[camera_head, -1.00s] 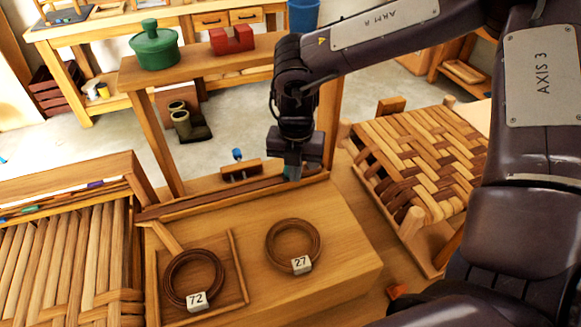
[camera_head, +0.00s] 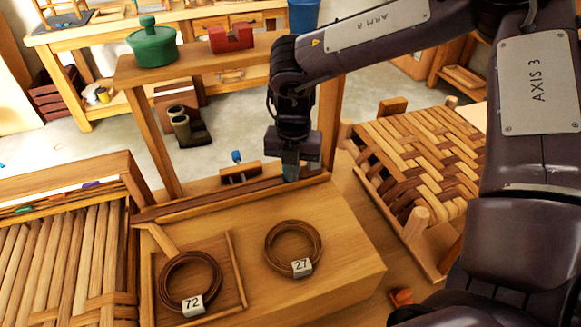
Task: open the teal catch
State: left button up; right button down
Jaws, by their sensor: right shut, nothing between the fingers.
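The teal catch (camera_head: 291,178) shows only as a small teal patch at the right end of the dark wooden bar along the back of the bench; most of it is hidden behind my gripper. My right gripper (camera_head: 291,176) points down right at that spot, shut, with nothing seen between its fingers. Whether it touches the catch I cannot tell. A blue-topped catch or knob (camera_head: 237,157) stands on a small wooden block left of it. My left gripper is not in view.
Two brown coils lie on the bench: one tagged 72 (camera_head: 190,275) in a shallow tray, one tagged 27 (camera_head: 293,241) on bare wood. A shelf with a green pot (camera_head: 152,45) and a red block (camera_head: 231,38) spans above. A woven seat (camera_head: 425,150) stands right.

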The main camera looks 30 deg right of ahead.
jog(key=shift+w+d+b, duration=0.15)
jog(key=shift+w+b, duration=0.1)
jog(key=shift+w, duration=0.45)
jog(key=shift+w+d+b, duration=0.15)
jog(key=shift+w+b, duration=0.1)
jog(key=shift+w, duration=0.4)
jog(key=shift+r, duration=0.1)
notch_tip(320, 180, up, 8)
jog(key=s+p, duration=0.1)
jog(key=p, duration=0.3)
jog(key=shift+s+a, duration=0.2)
jog(key=shift+s, duration=0.1)
